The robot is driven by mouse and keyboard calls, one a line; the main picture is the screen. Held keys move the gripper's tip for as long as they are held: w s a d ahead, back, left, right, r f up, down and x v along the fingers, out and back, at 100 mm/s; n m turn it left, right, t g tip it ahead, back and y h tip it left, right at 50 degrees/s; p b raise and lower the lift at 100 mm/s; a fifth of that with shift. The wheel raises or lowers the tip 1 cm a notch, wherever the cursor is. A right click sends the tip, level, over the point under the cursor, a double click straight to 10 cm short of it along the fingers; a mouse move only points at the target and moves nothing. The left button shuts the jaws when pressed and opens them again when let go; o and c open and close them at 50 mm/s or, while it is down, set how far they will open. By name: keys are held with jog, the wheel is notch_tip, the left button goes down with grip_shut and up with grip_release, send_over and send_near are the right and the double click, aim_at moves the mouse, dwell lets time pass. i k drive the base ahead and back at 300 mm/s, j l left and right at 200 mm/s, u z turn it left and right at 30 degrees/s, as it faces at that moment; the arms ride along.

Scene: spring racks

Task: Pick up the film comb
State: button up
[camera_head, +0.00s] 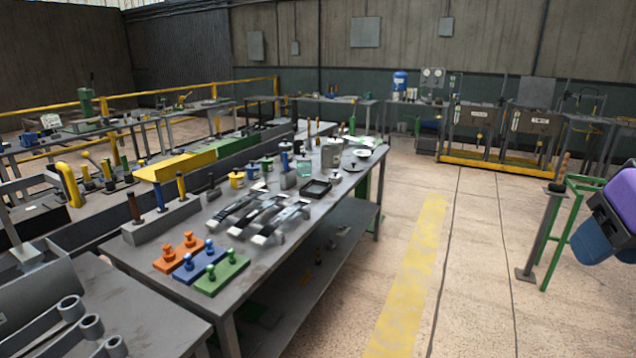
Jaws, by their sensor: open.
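I cannot tell which item is the film comb; nothing in the head view stands out clearly as one. Three long silver-and-black tools (262,222) lie side by side on the grey workbench (225,260), and any comb among the small items is too small to make out. Part of my arm (618,205), purple, black and blue, shows at the right edge, well apart from the bench. My gripper is out of view.
Orange (178,252), blue (199,261) and green (221,274) blocks with pegs stand at the bench's near end. A black tray (316,188) and several jars stand farther back. A green-framed stand (556,230) is at right. The floor with a yellow stripe (411,270) is clear.

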aim_at(211, 176)
jog(key=i+j+z, duration=0.1)
jog(key=i+z, duration=0.35)
jog(key=i, duration=1.3)
jog(key=i+u, duration=0.25)
jog(key=i, duration=0.2)
jog(key=i+l+u, duration=0.2)
jog(key=i, duration=0.2)
jog(key=i+u, duration=0.15)
jog(key=u, duration=0.25)
jog(key=i+u, duration=0.2)
jog(key=u, duration=0.25)
jog(key=i+u, duration=0.2)
jog(key=u, duration=0.2)
jog(key=i+l+u, duration=0.1)
jog(key=u, duration=0.35)
jog(key=i+l+u, duration=0.2)
jog(key=i+u, duration=0.25)
jog(key=k, duration=0.1)
